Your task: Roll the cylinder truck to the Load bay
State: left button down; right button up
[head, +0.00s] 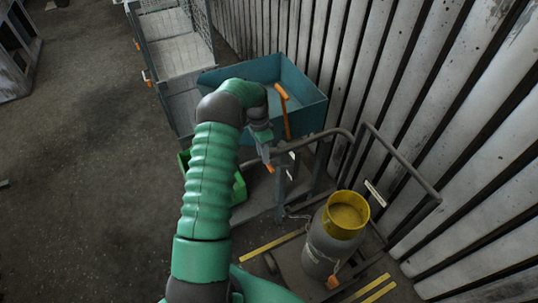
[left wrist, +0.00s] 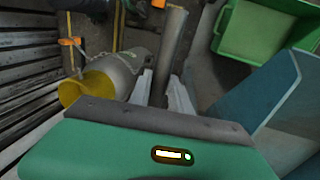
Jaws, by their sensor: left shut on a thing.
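The cylinder truck (head: 405,172) is a grey tube frame standing beside the corrugated wall. A grey cylinder (head: 326,249) with a yellow collar (head: 344,216) stands upright at it. The cylinder also shows in the left wrist view (left wrist: 122,72). My right gripper is out of view. No Load bay sign is readable.
A blue bin (head: 308,101) with an orange handle (head: 284,108) stands beyond my gripper. A green crate (head: 240,187) sits left of the truck. A grey mesh cart (head: 185,58) is at the back. Open floor (head: 95,170) spreads left.

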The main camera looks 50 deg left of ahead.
pick_arm(q)
jog(key=shift+f, duration=0.1)
jog(key=c, duration=1.2)
grip_release()
jog(key=shift+c, duration=0.2)
jog(key=w+a+r, duration=0.1)
jog(key=a+r, duration=0.2)
jog(key=r, duration=1.3)
jog(key=shift+a+r+b, duration=0.15)
jog(key=shift+r+b, duration=0.05)
jog(key=shift+b, duration=0.25)
